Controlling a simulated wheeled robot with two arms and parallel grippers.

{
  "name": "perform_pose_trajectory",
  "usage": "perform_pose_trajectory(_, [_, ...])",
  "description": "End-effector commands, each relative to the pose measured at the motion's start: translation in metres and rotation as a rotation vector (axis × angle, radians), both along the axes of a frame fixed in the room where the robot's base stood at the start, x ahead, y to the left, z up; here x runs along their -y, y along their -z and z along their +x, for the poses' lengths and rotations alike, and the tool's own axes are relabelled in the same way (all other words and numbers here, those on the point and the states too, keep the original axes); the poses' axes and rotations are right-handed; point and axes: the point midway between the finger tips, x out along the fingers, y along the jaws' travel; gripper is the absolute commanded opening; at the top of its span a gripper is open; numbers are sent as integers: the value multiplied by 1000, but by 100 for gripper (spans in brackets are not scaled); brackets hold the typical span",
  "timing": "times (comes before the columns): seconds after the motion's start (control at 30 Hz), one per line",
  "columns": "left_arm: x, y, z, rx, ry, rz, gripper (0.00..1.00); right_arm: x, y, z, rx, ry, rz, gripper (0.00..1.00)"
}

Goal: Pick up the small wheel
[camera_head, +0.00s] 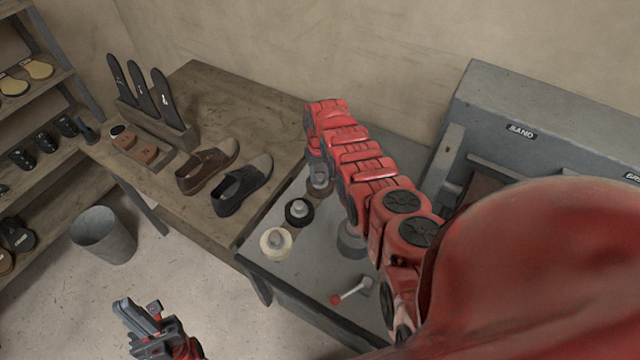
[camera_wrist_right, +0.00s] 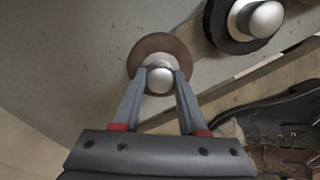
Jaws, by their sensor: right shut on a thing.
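A small brown wheel with a silver knob (camera_wrist_right: 160,48) is in the middle of the right wrist view. In the head view it shows (camera_head: 314,198) on the grey machine top, partly hidden by my right gripper (camera_head: 318,170). The two fingers of my right gripper (camera_wrist_right: 160,82) are shut on its knob from both sides. I cannot tell whether the wheel touches the surface. A black wheel (camera_head: 298,212) and a cream wheel (camera_head: 277,241) stand in a row beside it. My left gripper (camera_head: 138,316) hangs over the floor, away from the wheels; its jaw gap is unclear.
A larger grey round part (camera_head: 351,241) and a red-knobbed lever (camera_head: 349,292) stand on the machine top. Brown and black shoes (camera_head: 241,185) sit on the wooden table (camera_head: 215,100) to the left. A sanding machine (camera_head: 545,120) stands at the right. A bin (camera_head: 103,236) is on the floor.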

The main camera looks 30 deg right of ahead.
Motion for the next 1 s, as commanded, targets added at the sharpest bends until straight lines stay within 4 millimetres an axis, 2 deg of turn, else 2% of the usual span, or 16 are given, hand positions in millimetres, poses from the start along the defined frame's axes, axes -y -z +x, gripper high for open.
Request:
perform_pose_trajectory(0.47, [0, -1, 0, 0, 0, 0, 0, 0, -4, 1, 2, -1, -1, 0])
perform_pose_trajectory(0.8, [0, -9, 0, 0, 0, 0, 0, 0, -26, 1, 4, 1, -1, 0])
perform_pose_trajectory(1.0, [0, 2, 0, 0, 0, 0, 0, 1, -46, 2, 8, 0, -2, 0])
